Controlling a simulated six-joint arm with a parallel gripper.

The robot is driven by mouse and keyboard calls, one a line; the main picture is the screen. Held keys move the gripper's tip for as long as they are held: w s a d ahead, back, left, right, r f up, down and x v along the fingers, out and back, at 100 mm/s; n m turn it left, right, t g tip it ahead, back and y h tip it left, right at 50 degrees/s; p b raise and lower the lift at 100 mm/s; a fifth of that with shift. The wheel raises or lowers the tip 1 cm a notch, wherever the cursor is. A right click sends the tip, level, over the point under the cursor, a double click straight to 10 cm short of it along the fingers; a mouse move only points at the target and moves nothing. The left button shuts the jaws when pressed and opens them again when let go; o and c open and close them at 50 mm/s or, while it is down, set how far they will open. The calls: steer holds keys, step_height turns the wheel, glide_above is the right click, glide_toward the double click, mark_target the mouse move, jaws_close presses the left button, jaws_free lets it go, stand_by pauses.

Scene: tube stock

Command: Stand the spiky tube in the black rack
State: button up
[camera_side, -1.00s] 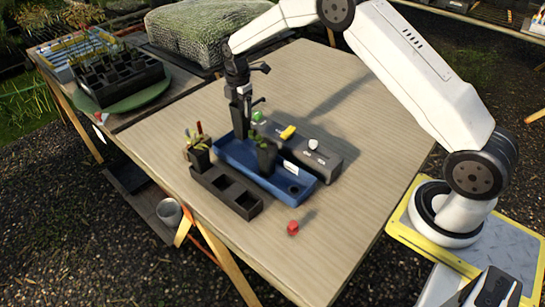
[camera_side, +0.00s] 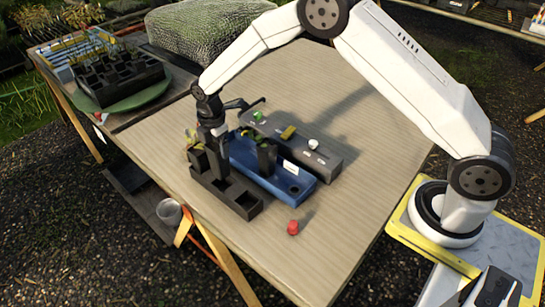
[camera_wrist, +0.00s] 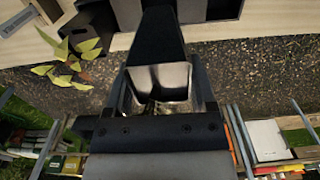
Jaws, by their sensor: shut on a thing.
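My gripper (camera_side: 214,132) is shut on a dark tapered tube (camera_wrist: 158,82), which hangs upright over the black rack (camera_side: 243,203). In the wrist view the tube's pale open mouth faces me, and what grows in it is mostly hidden. I cannot tell whether it is the spiky one, or whether its lower end is inside the middle cell or just above it. A tube with a yellow-green leafy plant (camera_wrist: 70,65) stands in the rack's far-left cell, partly behind my gripper in the side view. The near-right cell of the rack looks empty.
A blue rack (camera_side: 283,187) beside the black one holds another dark tube (camera_side: 267,155). Behind it is a grey block (camera_side: 328,161) with green, yellow and white pieces. A red piece (camera_side: 293,228) lies in front. The table's right side is clear.

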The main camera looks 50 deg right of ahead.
mark_target(221, 166)
steer(key=shift+f, duration=0.3)
steer(key=shift+f, duration=3.25)
steer(key=shift+f, duration=0.5)
steer(key=o, duration=1.3)
steer(key=shift+r, duration=3.95)
